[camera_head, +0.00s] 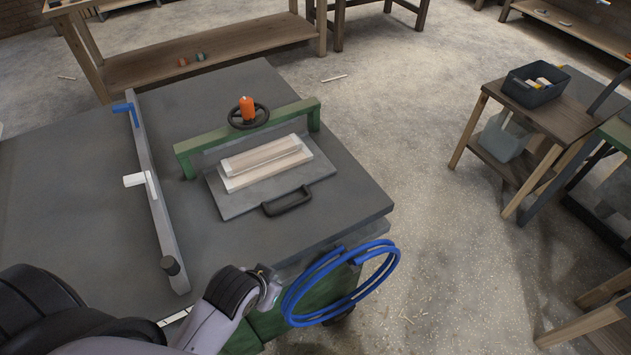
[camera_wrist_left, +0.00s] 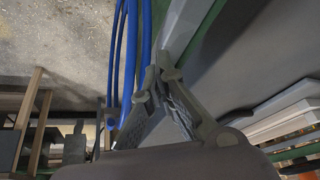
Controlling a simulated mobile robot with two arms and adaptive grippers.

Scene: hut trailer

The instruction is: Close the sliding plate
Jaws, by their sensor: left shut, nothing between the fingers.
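The sliding plate (camera_head: 235,203) is a dark grey plate on the grey machine table (camera_head: 350,195), with a black handle (camera_head: 287,201) on its near edge. Pale wooden strips (camera_head: 265,164) lie on it. My left gripper (camera_head: 268,283) is low at the table's near edge, in front of the handle and apart from it, beside the blue hose. In the left wrist view, the left gripper (camera_wrist_left: 160,72) has its fingertips together with nothing between them. The arm partly hides it in the head view. My right gripper is not in view.
A green bridge (camera_head: 205,145) with a black handwheel (camera_head: 248,115) stands behind the plate. A grey fence rail (camera_head: 157,205) runs along the left. A looped blue hose (camera_head: 338,283) hangs off the near edge. A wooden bench (camera_head: 525,125) stands right; floor between is clear.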

